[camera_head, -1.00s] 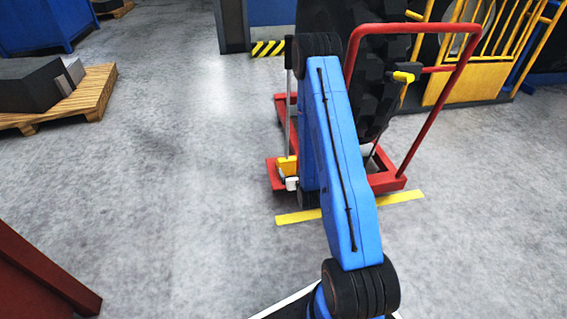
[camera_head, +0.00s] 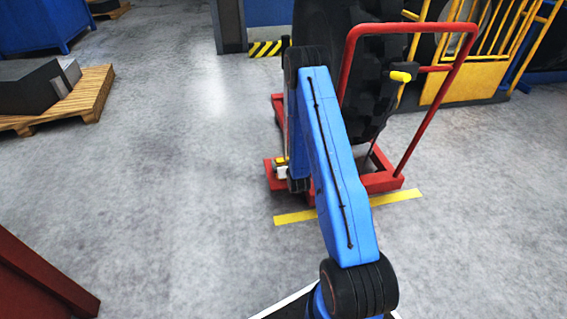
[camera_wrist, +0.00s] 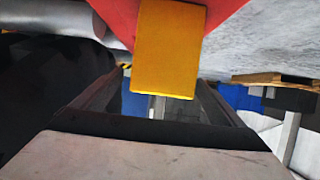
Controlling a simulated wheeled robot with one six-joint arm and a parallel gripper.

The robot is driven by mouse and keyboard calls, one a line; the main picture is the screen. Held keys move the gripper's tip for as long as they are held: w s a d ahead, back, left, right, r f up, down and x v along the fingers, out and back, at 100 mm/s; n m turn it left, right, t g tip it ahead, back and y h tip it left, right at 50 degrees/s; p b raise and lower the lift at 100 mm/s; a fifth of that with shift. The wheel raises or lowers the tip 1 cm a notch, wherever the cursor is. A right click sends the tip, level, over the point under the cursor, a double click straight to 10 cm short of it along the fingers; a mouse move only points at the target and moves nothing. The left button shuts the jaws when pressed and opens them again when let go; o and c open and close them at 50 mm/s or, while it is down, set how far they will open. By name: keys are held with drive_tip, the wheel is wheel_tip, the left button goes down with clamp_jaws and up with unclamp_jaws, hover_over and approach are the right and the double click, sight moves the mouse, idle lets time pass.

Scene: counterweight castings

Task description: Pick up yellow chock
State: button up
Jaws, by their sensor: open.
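The yellow chock (camera_head: 280,160) sits on the front left corner of the red cart (camera_head: 381,182) in the head view. Only a small part of it shows there, with my arm close beside it. In the wrist view the chock (camera_wrist: 168,50) is a yellow block at top centre, against the red cart surface. My gripper (camera_wrist: 158,85) is open, with one dark finger on each side of the chock's lower end in that picture. Contact between fingers and chock cannot be made out. In the head view my gripper is mostly hidden behind my arm.
A large black tyre (camera_head: 365,85) stands on the cart, behind its red handle (camera_head: 435,110). A yellow floor stripe (camera_head: 396,198) runs in front of the cart. A pallet (camera_head: 92,97) with dark blocks stands at the left. The floor between is clear.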

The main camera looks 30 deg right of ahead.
drive_tip(key=x, duration=0.4)
drive_tip(key=shift+w+a, duration=0.1)
drive_tip(key=shift+a, duration=0.05)
drive_tip(key=c, duration=2)
drive_tip(key=shift+r, duration=0.1)
drive_tip(key=shift+c, duration=0.6)
drive_tip(key=shift+r, duration=0.1)
